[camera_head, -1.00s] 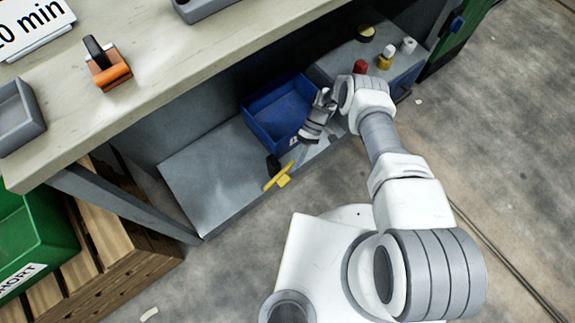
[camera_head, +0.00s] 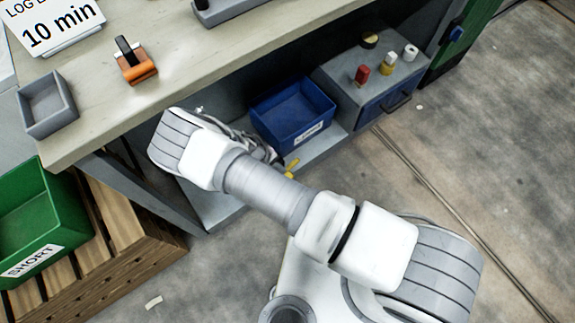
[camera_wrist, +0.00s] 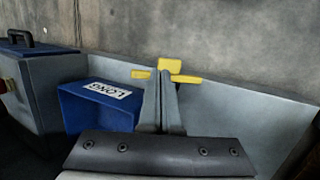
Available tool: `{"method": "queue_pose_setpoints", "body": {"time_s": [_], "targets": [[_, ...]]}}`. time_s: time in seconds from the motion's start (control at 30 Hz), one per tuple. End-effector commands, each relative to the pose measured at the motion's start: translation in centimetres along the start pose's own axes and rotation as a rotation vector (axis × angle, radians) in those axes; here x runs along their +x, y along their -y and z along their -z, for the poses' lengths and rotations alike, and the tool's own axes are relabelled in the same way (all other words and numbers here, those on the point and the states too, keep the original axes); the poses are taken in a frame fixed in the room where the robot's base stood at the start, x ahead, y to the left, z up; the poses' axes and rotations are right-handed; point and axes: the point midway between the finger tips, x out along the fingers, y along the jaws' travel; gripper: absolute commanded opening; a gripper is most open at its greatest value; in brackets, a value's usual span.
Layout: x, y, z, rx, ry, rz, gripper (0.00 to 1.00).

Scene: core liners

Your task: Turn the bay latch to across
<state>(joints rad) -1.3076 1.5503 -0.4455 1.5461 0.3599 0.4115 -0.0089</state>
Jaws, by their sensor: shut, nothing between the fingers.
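The yellow bay latch (camera_wrist: 170,66) is at the lip of the lower bay in the wrist view. Its yellow bar shows on both sides of my gripper (camera_wrist: 164,82), whose fingers hide its middle. In the head view only a small yellow piece of the latch (camera_head: 291,168) shows beside my gripper (camera_head: 270,155); the arm hides the rest. My gripper is shut and empty, with its fingertips close in front of the latch. I cannot tell whether they touch.
A blue bin labelled LONG (camera_wrist: 98,108) stands beside the latch, also in the head view (camera_head: 295,112). A grey box (camera_head: 375,80) with small bottles on top is to its right. The bench top (camera_head: 190,62) overhangs the bay. A green SHORT bin (camera_head: 40,215) is at left.

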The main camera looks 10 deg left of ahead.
Motion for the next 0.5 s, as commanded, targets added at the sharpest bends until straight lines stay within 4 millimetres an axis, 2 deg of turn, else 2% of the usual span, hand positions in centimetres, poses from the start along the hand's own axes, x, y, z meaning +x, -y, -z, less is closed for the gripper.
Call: {"method": "queue_pose_setpoints", "body": {"time_s": [0.03, 0.1, 0.23, 0.37, 0.5], "targets": [[-1.5, -0.2, 0.4, 0.008, -0.047, -0.036, 0.00], [-3.0, -0.5, 1.0, 0.026, -0.103, -0.069, 0.00], [-4.5, -0.9, 1.6, 0.050, -0.166, -0.101, 0.00], [-4.5, -1.0, 1.9, 0.059, -0.185, -0.109, 0.00], [-2.6, -1.1, 2.2, 0.061, -0.183, -0.109, 0.00]]}}
